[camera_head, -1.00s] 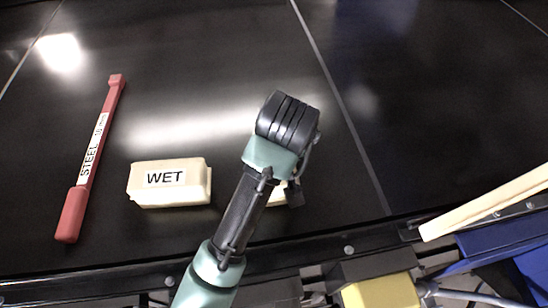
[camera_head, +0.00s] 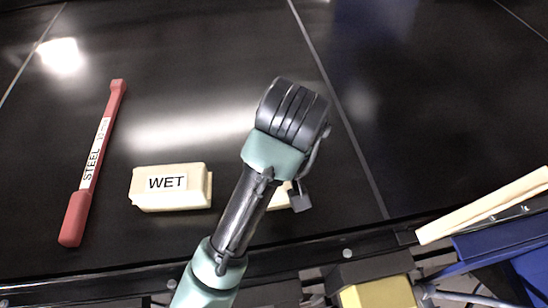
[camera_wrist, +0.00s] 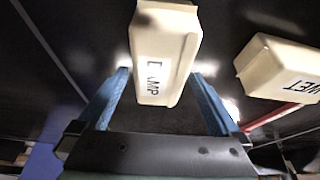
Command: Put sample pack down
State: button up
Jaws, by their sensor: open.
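A cream sample pack with a partly readable label ending in "AMP" (camera_wrist: 165,60) lies on the black belt in the wrist view. In the head view only a cream corner of it (camera_head: 281,197) shows behind my arm. My gripper (camera_wrist: 160,76) is open, with one blue finger on each side of the pack and gaps between fingers and pack. A second cream pack marked WET (camera_head: 170,188) sits on the belt left of my arm. It also shows at the right of the wrist view (camera_wrist: 280,68). In the head view my fingers are hidden under my wrist.
A red rod marked STEEL (camera_head: 92,165) lies on the belt at the left. The black belt (camera_head: 440,120) is clear beyond and right of my arm. A pale wooden bar (camera_head: 485,205) and blue bin (camera_head: 500,245) are at the lower right, near a yellow block (camera_head: 378,294).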

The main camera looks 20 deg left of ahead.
jog(key=shift+p+v, duration=3.35)
jog(key=shift+v, duration=0.05)
jog(key=w+d+r+m+t+h, duration=0.1)
jog(key=w+d+r+m+t, duration=0.2)
jog(key=r, duration=0.6)
jog(key=w+d+r+t+h, duration=0.1)
jog(key=w+d+r+t, duration=0.3)
jog(key=r, duration=0.5)
jog(key=w+d+r+m+t, duration=0.25)
jog(key=w+r+t, duration=0.2)
jog(key=r, duration=0.35)
jog(key=s+r+t, duration=0.4)
jog(key=r, duration=0.4)
jog(key=s+d+r+t, duration=0.1)
jog(key=s+r+t, duration=0.3)
jog(key=r, duration=0.4)
jog(key=s+d+r+m+t, duration=0.1)
jog(key=s+r+t, duration=0.3)
jog(key=s+r, duration=0.2)
notch_tip(320, 180, up, 2)
jog(key=shift+d+r, duration=0.1)
jog(key=shift+d, duration=0.15)
